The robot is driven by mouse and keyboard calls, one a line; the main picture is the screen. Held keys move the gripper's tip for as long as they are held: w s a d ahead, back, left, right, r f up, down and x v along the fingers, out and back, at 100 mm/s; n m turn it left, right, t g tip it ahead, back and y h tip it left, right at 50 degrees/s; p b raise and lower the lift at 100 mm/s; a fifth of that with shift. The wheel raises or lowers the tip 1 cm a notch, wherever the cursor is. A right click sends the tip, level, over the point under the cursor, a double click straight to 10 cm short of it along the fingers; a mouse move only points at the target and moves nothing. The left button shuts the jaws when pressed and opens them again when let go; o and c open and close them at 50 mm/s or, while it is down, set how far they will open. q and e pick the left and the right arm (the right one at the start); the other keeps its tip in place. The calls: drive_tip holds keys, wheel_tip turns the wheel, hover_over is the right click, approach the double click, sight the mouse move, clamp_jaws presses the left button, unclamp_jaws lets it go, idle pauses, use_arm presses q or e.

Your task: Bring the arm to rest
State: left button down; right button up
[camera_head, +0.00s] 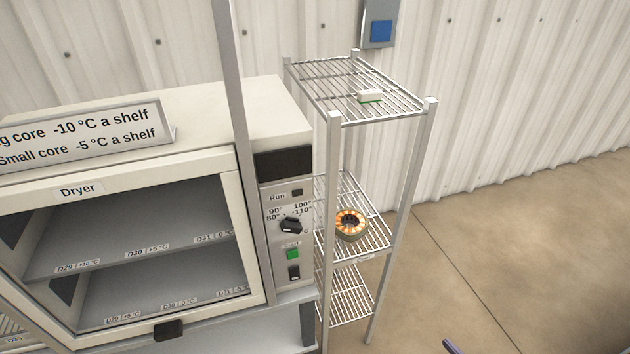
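Only a small dark purplish piece, perhaps part of my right arm or gripper (450,346), shows at the bottom edge right of centre. Its fingertips cannot be made out. My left gripper and arm are not in the picture. A ring-shaped core with orange windings (350,224) lies on the middle shelf of the wire rack (418,165). No gripper is touching it.
The dryer (245,220) stands at the left, with empty shelves visible inside and a control panel (287,230) on its right. A sign (85,135) stands on the dryer. The floor (530,260) at right is clear.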

drive_tip(key=s+d+f+g+h, duration=0.6)
drive_tip(key=s+d+f, duration=0.45)
drive_tip(key=d, duration=0.35)
drive_tip(key=s+d+f+g+h, duration=0.2)
drive_tip(key=s+d+g, duration=0.15)
drive_tip(key=s, duration=0.45)
drive_tip(key=s+d+f+g+h, duration=0.1)
drive_tip(key=s+d+g+h, duration=0.15)
drive_tip(key=s+d, duration=0.4)
drive_tip(key=s+a+f+m+y+b, duration=0.1)
drive_tip(key=a+f, duration=0.3)
drive_tip(key=a, duration=1)
drive_tip(key=s+a+f+m+g+y+b, duration=0.1)
drive_tip(key=a+f+y, duration=0.3)
drive_tip(key=a, duration=0.9)
drive_tip(key=shift+s+a+f, duration=0.35)
drive_tip(key=shift+s, duration=0.3)
